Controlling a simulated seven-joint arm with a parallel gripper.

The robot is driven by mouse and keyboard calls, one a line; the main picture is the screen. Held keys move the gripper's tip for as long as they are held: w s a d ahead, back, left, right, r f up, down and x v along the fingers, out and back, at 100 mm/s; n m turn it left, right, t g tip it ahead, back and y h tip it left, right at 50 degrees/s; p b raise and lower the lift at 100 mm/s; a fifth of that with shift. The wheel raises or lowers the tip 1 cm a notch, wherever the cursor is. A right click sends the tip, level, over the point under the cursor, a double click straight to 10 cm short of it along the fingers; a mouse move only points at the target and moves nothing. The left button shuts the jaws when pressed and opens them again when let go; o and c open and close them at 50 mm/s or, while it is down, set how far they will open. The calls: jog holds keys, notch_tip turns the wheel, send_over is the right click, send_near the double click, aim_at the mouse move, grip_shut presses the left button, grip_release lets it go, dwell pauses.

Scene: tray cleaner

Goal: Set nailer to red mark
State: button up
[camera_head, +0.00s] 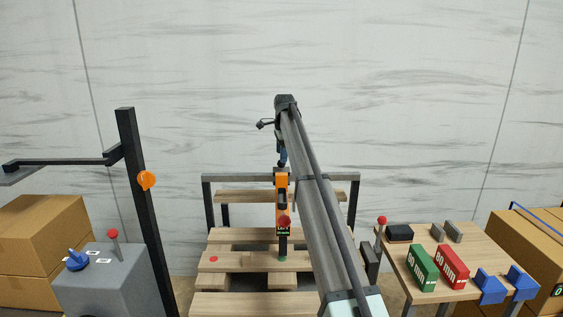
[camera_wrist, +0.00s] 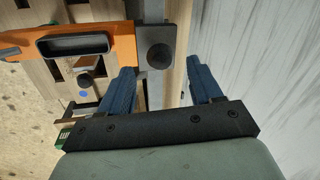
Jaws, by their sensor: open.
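The nailer (camera_head: 282,187), an orange and black tool, stands upright at the grey rail in the middle of the pallet frame. Its lower end is near a green mark (camera_head: 282,259). A red mark (camera_head: 213,259) lies on the same plank, to the left. My gripper (camera_head: 282,153) is at the top of the nailer. In the wrist view its two blue fingers (camera_wrist: 162,80) are apart. The orange nailer body (camera_wrist: 120,40) and a black square part with a round knob lie just beyond the fingertips. Whether the fingers touch anything cannot be told.
A grey frame rail (camera_head: 240,177) spans the wooden pallet (camera_head: 235,238). On the left are a control box (camera_head: 90,280) with a red-knobbed lever and a black post (camera_head: 140,200). The table (camera_head: 400,262) at right holds green and red boxes and blue parts.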

jog(key=shift+w+a+f, duration=0.1)
jog(key=shift+w+f, duration=0.1)
jog(key=shift+f, duration=0.85)
jog(key=shift+w+f, duration=0.2)
jog(key=shift+f, duration=0.85)
grip_shut()
